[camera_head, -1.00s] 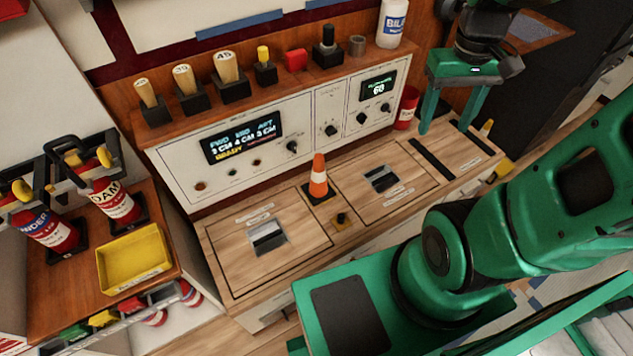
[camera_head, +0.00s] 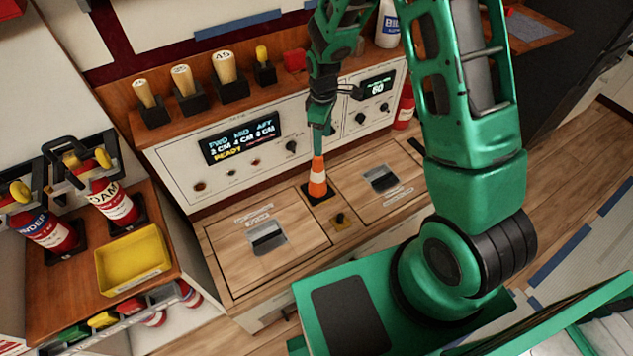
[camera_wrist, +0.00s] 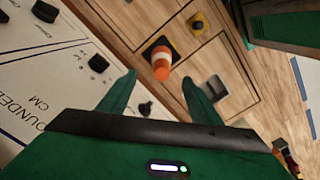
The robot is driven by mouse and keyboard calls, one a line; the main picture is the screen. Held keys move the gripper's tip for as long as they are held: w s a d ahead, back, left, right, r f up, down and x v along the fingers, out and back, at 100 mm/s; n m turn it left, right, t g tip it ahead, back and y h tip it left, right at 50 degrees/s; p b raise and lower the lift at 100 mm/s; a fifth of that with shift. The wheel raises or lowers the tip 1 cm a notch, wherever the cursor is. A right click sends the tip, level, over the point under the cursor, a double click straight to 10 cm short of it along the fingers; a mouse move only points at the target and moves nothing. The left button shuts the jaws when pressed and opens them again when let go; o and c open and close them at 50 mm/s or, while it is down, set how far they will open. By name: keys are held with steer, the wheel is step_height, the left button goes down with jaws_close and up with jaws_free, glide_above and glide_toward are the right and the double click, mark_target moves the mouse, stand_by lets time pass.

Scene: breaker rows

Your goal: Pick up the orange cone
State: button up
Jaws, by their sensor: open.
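The orange cone (camera_head: 318,180) has a white band and a dark square base. It stands upright on the wooden counter top (camera_head: 262,218), in front of the control panel. My gripper (camera_head: 319,147) is just above the cone's tip in the head view; its fingers look edge-on there. In the wrist view my gripper (camera_wrist: 157,85) shows two green fingers spread apart with nothing between them. The cone (camera_wrist: 161,66) shows there just beyond the fingertips, roughly between them. I cannot tell whether a finger touches it.
The control panel (camera_head: 215,178) with knobs stands close behind the cone. A small yellow-based knob (camera_head: 341,220) is in front of it. Recessed metal latches (camera_head: 268,237) lie on either side. A red bottle (camera_head: 405,106) stands at right; a yellow tray (camera_head: 133,258) is at left.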

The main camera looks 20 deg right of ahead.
mark_target(318, 165)
steer(key=shift+n, duration=0.3)
steer(key=f, duration=0.2)
steer(key=a+f, duration=0.1)
steer(key=f, duration=0.3)
steer(key=shift+w+a+f, duration=0.2)
steer(key=shift+a+f, duration=0.05)
steer(key=shift+f, duration=0.05)
steer(key=shift+d+f, duration=0.15)
steer(key=shift+f, duration=2.9)
steer(key=shift+c, duration=0.5)
jaws_close()
